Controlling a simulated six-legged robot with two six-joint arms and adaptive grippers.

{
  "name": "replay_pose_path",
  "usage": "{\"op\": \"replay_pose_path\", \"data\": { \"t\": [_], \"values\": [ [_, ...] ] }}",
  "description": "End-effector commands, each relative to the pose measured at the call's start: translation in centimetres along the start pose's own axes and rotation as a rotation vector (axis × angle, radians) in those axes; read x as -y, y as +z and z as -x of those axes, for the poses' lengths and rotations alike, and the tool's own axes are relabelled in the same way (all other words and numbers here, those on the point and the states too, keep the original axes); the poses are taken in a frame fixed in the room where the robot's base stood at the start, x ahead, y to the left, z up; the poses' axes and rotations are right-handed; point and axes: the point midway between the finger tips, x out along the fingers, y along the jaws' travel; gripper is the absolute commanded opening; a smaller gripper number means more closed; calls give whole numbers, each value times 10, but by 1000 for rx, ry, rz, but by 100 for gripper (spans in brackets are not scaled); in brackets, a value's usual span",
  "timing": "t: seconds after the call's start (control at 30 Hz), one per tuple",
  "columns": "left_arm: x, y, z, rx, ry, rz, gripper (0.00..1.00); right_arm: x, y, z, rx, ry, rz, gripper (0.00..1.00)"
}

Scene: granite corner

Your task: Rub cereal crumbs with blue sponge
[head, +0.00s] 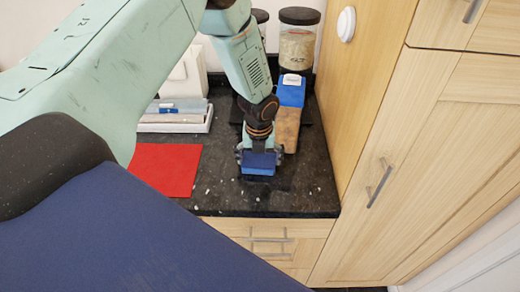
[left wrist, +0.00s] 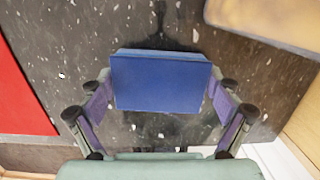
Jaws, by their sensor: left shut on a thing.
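My left gripper (head: 257,160) is shut on the blue sponge (head: 259,171), low at the dark granite counter (head: 305,180). In the left wrist view the sponge (left wrist: 160,82) sits between the two fingers of the gripper (left wrist: 160,90). I cannot tell whether its underside touches the counter. Pale cereal crumbs (left wrist: 195,36) lie scattered on the granite around the sponge, beyond it and to both sides. Some show left of the gripper in the head view. Any crumbs under the sponge are hidden. My right gripper is not in view.
A red mat (head: 165,168) lies left of the gripper. A lidded jar (head: 298,45) and a white tray (head: 178,126) are farther back. A wooden cabinet (head: 365,110) bounds the right.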

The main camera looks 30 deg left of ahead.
Motion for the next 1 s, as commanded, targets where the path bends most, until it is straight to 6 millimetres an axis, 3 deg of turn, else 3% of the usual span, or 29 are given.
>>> {"op": "replay_pose_path", "data": {
  "t": [0.37,1.0],
  "values": [
    [0,-1,2,1,0,-2,40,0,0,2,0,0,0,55],
    [0,6,56,0,0,-2,39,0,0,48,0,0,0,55]
  ]
}}
